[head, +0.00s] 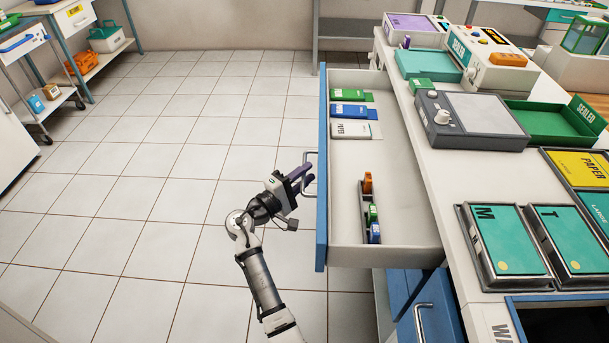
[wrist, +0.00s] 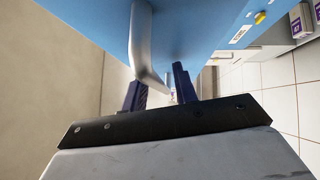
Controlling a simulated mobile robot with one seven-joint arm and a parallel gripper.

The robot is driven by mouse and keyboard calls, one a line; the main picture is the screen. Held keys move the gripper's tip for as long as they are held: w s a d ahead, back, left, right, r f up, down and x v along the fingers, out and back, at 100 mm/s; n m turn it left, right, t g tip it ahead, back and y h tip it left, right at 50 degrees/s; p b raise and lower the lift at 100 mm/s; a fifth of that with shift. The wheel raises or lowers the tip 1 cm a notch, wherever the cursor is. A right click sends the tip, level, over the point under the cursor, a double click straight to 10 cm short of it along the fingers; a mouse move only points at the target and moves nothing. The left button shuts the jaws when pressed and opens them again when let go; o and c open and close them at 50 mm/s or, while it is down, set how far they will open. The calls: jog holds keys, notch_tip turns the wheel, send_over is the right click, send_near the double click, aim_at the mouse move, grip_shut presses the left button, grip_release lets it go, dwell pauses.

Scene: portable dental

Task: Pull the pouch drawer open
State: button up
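The pouch drawer (head: 400,215) is pulled well out from under the counter. Its blue front (head: 322,200) faces left, and pouch packets and a small rack show inside. My gripper (head: 302,178) is at the metal handle (head: 305,158) on the drawer front. In the wrist view the handle (wrist: 142,45) comes down from the blue front (wrist: 195,30) between my two dark fingertips (wrist: 160,88). The fingers stand apart with a gap beside the bar, closer to the left finger. Whether the bar touches a finger is unclear.
The counter (head: 460,190) at right carries a sealer (head: 505,65), a grey device (head: 470,120), a green tray (head: 555,122) and pouch trays (head: 500,240). A blue lower drawer (head: 430,315) is below. Tiled floor (head: 170,160) left of the drawer is clear.

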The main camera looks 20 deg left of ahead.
jog(key=shift+s, duration=0.1)
jog(key=b+v, duration=0.2)
jog(key=v, duration=1.1)
jog(key=shift+s, duration=0.3)
jog(key=shift+a, duration=0.1)
